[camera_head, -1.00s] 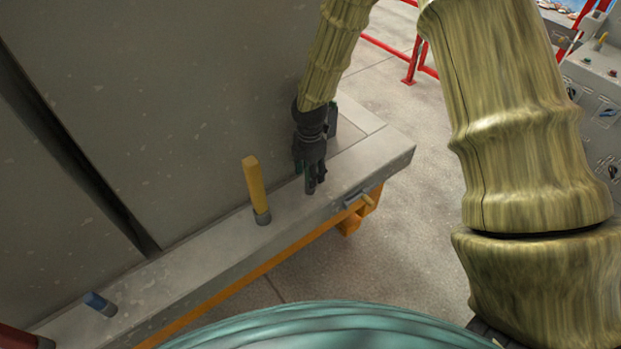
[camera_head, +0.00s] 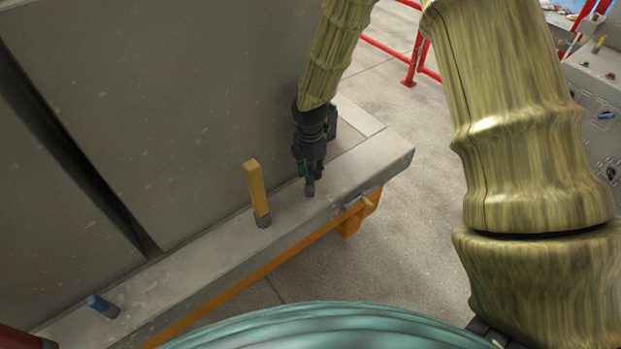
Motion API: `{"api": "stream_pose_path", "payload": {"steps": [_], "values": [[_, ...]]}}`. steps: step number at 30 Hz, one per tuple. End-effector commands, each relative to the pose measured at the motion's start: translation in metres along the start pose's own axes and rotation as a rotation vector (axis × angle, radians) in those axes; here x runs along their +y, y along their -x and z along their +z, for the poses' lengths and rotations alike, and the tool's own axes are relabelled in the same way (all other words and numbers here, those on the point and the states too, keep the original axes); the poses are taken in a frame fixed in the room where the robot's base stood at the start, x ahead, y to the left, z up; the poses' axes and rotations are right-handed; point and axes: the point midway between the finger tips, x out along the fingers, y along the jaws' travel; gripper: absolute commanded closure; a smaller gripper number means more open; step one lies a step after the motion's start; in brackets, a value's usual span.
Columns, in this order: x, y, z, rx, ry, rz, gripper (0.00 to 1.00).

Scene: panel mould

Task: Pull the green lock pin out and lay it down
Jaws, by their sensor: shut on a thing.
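My gripper (camera_head: 309,173) points down over the concrete ledge (camera_head: 345,178) at the foot of the large grey panel. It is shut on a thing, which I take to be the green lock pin. The fingers hide most of it, and only a dark greenish tint shows beside them. A short grey stub (camera_head: 309,188) shows just below the fingertips, at the ledge. I cannot tell whether the pin is still seated there.
A yellow pin (camera_head: 256,187) in a grey collar stands left of my gripper. A blue pin (camera_head: 98,302) is farther left. A dark block (camera_head: 331,122) stands behind my wrist.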

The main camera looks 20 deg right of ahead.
Motion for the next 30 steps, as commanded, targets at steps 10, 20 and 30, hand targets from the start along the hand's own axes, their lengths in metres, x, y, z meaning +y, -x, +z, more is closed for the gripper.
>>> {"api": "stream_pose_path", "payload": {"steps": [10,20,30], "values": [[0.0,0.015,0.0,0.0,0.0,0.0,1.0],[0.0,0.027,0.0,0.0,-0.001,0.0,1.0],[0.0,0.04,0.0,0.0,0.0,0.0,1.0]]}}
